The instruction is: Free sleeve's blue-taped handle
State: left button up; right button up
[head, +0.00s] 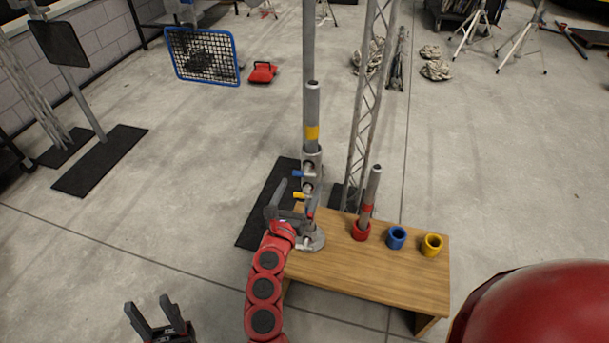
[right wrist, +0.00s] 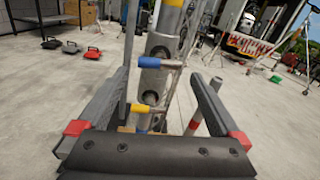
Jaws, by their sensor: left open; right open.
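The grey sleeve (head: 312,158) stands upright at the bench's left end, around a grey pipe with a yellow band (head: 312,131). Its blue-taped handle (head: 298,173) sticks out to the left; in the right wrist view its blue tape (right wrist: 150,62) shows left of the bolt. A yellow-taped handle (head: 299,195) sits lower. My right gripper (head: 290,198) is open and empty, near the sleeve at about the yellow handle's height. In its wrist view the sleeve shows between the fingers; contact cannot be told. My left gripper (head: 152,318) is open and empty at the lower left.
The wooden bench (head: 360,272) bears a red cup (head: 361,232) with a red-banded pipe (head: 371,190) in it, a blue cup (head: 397,238) and a yellow cup (head: 432,245). A lattice truss (head: 367,100) rises behind. The floor to the left is mostly clear.

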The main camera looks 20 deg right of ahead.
aim_at(305, 175)
jog(key=x, duration=0.5)
jog(key=shift+w, duration=0.1)
jog(key=c, duration=1.3)
